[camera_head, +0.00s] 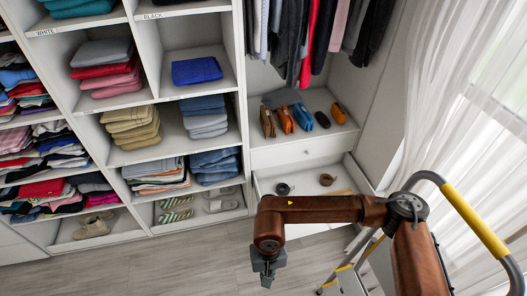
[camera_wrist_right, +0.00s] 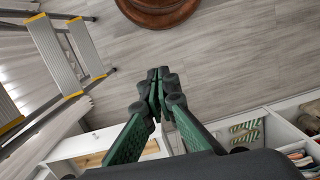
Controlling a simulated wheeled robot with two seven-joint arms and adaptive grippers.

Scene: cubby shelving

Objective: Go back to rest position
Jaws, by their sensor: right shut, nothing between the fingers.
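My right arm comes in from the right in the head view, with its reddish-brown links bent at the elbow. My left gripper does not show in either view.
White cubby shelving (camera_head: 155,229) with folded clothes fills the left and back. An open drawer (camera_head: 291,173) holds rolled belts. A stepladder with a yellow grip (camera_head: 475,222) stands close to my right arm, by sheer curtains (camera_head: 480,90). The floor (camera_head: 150,270) at front left is clear.

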